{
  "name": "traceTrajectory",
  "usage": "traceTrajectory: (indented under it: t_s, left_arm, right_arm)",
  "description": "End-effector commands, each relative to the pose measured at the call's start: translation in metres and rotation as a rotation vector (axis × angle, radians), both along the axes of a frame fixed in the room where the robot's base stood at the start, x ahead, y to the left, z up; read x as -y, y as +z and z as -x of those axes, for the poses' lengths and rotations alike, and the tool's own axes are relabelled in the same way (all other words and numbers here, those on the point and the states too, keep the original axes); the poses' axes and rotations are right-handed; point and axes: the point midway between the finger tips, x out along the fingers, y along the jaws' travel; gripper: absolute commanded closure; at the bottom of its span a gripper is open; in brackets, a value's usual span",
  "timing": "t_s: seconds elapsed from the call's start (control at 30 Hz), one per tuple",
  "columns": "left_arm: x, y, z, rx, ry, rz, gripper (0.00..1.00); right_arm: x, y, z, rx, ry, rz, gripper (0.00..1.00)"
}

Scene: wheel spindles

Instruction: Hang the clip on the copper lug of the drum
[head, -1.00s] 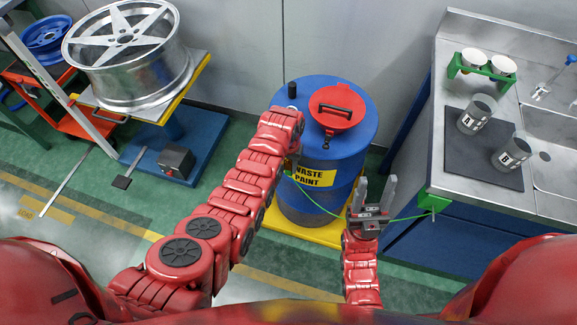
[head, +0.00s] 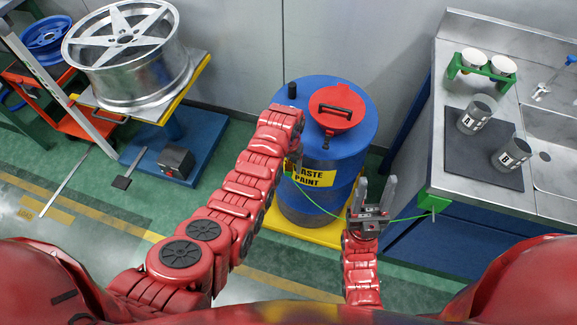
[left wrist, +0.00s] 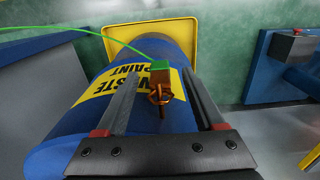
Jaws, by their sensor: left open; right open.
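The green clip (left wrist: 160,66) shows in the left wrist view against the copper lug (left wrist: 161,92) on the side of the blue drum (head: 340,160). The clip looks in contact with the lug; how it is seated I cannot tell. In the head view only a small green bit of the clip (head: 289,174) shows beside my left arm. My left gripper (left wrist: 162,75) is open, with one finger on each side of the clip and lug, and gaps to both fingers. My right gripper (head: 376,190) is open and empty, in front of the drum's right side.
A green cable (head: 400,218) runs from the clip to a green block (head: 433,203) on the workbench edge (head: 500,208). The drum stands on a yellow tray (head: 275,221) and has a red lid (head: 337,106). A wheel stand (head: 190,90) is at left.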

Motion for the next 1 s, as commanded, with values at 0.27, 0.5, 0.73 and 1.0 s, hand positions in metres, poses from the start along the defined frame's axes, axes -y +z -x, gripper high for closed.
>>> traceTrajectory:
  t_s: [0.27, 0.5, 0.73, 1.0]
  left_arm:
    - [0.001, 0.047, -0.003, 0.012, 0.001, 0.005, 0.3]
    - [0.0, 0.119, -0.001, 0.004, 0.001, 0.002, 0.3]
    - [-0.001, 0.154, -0.001, 0.003, 0.001, 0.001, 0.3]
    - [0.0, 0.164, 0.0, 0.003, 0.0, 0.002, 0.3]
  right_arm:
    - [0.0, -0.006, 0.0, 0.0, 0.0, 0.0, 0.5]
    - [0.0, 0.017, 0.0, 0.0, 0.0, 0.0, 0.5]
    - [0.0, 0.054, 0.0, 0.0, 0.0, 0.0, 0.5]
    - [0.0, 0.063, 0.0, 0.0, 0.0, 0.0, 0.5]
